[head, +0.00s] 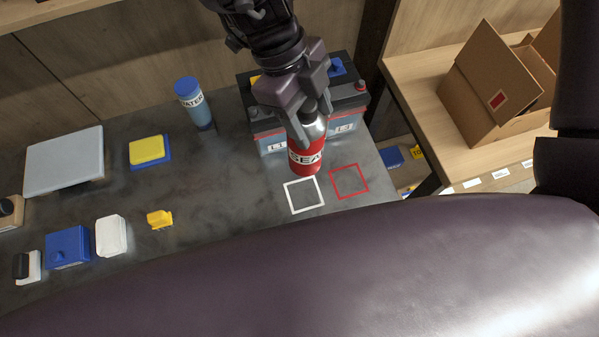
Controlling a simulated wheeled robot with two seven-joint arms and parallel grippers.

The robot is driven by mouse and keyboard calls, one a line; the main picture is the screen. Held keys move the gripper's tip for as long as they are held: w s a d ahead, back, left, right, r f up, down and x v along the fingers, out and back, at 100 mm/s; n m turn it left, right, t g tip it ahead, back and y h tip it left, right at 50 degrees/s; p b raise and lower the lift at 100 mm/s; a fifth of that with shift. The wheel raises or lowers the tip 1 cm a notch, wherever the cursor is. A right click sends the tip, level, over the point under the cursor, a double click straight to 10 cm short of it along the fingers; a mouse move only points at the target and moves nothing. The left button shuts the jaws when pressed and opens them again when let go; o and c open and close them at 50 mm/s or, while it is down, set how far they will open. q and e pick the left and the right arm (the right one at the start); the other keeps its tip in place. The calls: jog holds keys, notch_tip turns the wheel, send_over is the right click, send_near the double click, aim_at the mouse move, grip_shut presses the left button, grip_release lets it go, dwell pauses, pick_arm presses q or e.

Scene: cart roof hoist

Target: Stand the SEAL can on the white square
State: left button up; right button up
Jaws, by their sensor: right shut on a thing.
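The SEAL can (306,158) is red with a silver top and a white label band. My right gripper (309,112) is shut on the can near its top and holds it upright. The can's lower end appears just behind the white square (304,195), an outline on the dark worktop. I cannot tell whether the can touches the worktop. A red square outline (350,181) lies to the right of the white one. My left gripper is not in view.
A battery (270,141) stands behind the can. A blue WATER can (193,102), yellow-and-blue box (149,151) and small yellow part (159,219) are to the left. An open cardboard box (490,75) sits on the right shelf. My dark body fills the foreground.

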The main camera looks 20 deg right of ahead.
aim_at(308, 162)
jog(key=shift+w+r, duration=0.15)
jog(key=shift+r, duration=0.05)
jog(key=shift+n, duration=0.3)
notch_tip(308, 162, down, 16)
jog(key=shift+f+p, duration=0.25)
jog(key=shift+p, duration=0.65)
notch_tip(308, 162, down, 3)
jog(key=shift+f+p, duration=0.1)
jog(key=shift+p, duration=0.2)
jog(key=shift+f, duration=0.2)
jog(key=o, duration=1.5)
jog(key=shift+r, duration=0.1)
jog(key=shift+o, duration=0.2)
